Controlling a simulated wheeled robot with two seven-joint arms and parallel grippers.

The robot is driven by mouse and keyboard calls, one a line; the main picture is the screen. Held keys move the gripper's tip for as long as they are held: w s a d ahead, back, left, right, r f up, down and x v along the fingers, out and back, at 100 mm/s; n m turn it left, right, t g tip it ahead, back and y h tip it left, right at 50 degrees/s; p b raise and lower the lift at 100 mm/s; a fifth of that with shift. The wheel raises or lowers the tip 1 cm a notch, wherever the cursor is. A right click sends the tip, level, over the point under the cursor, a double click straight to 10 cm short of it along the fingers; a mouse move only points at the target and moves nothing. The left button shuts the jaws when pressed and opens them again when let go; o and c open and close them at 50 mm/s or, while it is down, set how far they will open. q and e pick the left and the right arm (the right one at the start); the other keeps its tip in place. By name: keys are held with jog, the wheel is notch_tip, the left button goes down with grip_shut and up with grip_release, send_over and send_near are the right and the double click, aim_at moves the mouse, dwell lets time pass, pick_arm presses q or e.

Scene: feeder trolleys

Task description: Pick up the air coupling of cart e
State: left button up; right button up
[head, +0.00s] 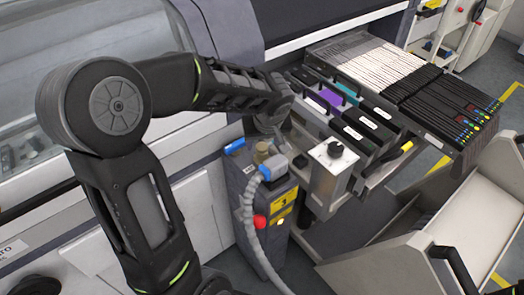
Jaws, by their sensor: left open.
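The air coupling (272,167) is a blue-grey connector at the upper end of a grey ribbed hose (249,215). It sits at the top of a dark grey post (281,195) with a yellow warning label, beside a brass-coloured fitting (263,152). My left arm reaches in from the left, and my left gripper (284,143) is just above and to the right of the coupling. It is open, and it looks apart from the coupling. Its fingers are small and partly hidden by my wrist. My right gripper is out of view. No letter naming cart e is readable.
A feeder trolley (372,180) with dark feeder units (440,95) stands right of the post. A white box with a black knob (333,168) is close to my gripper. A red button (260,221) is on the post. An empty-looking light trolley (470,195) stands at right.

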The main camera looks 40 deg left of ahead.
aim_at(262, 146)
pick_arm(q)
jog(key=p+x, duration=0.1)
jog(key=x, duration=0.4)
jog(key=shift+a+f, duration=0.1)
jog(key=shift+c, duration=0.4)
grip_shut()
dwell(0.6)
dwell(0.3)
